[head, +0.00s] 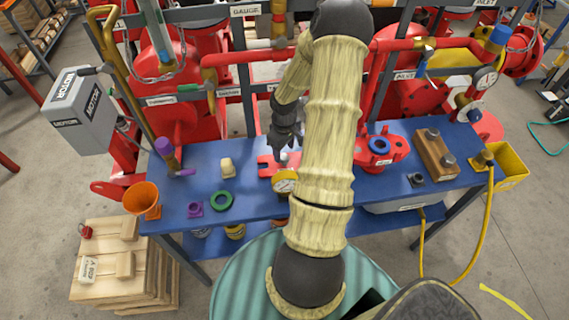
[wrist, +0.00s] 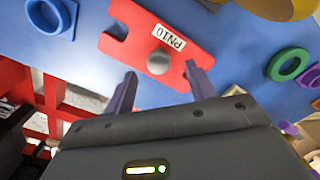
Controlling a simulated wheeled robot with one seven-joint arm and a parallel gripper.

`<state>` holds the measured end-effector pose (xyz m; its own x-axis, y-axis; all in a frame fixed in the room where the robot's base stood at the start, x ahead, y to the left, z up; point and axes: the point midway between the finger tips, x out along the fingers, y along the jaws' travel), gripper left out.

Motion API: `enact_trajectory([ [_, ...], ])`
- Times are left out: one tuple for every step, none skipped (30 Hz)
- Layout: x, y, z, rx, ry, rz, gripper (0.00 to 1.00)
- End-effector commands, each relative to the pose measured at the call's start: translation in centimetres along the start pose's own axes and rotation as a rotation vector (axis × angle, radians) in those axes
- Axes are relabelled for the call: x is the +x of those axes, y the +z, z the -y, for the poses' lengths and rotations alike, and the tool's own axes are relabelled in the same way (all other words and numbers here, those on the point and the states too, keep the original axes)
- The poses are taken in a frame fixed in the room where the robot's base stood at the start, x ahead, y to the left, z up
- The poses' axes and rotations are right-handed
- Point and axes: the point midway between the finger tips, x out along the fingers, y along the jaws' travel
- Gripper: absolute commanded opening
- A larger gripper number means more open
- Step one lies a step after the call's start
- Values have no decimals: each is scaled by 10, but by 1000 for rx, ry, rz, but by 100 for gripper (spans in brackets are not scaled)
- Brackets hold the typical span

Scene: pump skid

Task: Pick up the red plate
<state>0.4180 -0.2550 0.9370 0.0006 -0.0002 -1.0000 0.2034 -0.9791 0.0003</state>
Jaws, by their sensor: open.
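The red plate (wrist: 150,25) lies on the blue bench top in the wrist view, with a white PN10 label and a round grey knob (wrist: 158,63) near its edge. In the head view part of the red plate (head: 266,168) shows left of my arm; my arm hides the rest. My gripper (wrist: 162,80) is open and empty, its two purple-grey fingers on either side of the knob in the picture. Whether they are level with the knob or above it I cannot tell. In the head view my gripper (head: 288,150) is at the plate's far side.
A gauge (head: 285,182) stands at the plate's near side. A green ring (head: 221,201), a beige block (head: 227,168) and an orange funnel (head: 142,198) are to its left. A red flanged part (head: 381,152) and wooden block (head: 436,156) stand right. Red pipework (head: 240,57) crosses behind.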

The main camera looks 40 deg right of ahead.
Motion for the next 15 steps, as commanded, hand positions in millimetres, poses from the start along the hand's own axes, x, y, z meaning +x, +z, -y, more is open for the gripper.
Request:
enact_trajectory([
  [0, 0, 0, 0, 0, 0, 56],
  [0, 0, 0, 0, 0, 0, 56],
  [2, 0, 0, 0, -1, 1, 56],
  [3, 0, 0, 0, -1, 1, 56],
  [5, 0, 0, -1, -2, 1, 56],
  [8, 0, 0, -1, -2, 2, 56],
  [12, 0, 0, -1, -3, 3, 56],
  [15, 0, 0, 0, -4, 3, 56],
  [20, 0, -1, -1, -3, 2, 56],
  [24, 0, -1, -1, -4, 3, 56],
  [28, 0, -1, -2, -4, 3, 56],
  [35, 0, -1, -1, -4, 3, 56],
  [39, 0, -1, -2, -3, 2, 56],
  [43, 0, -2, -1, -2, 2, 56],
  [47, 0, -2, 0, -2, 2, 56],
])
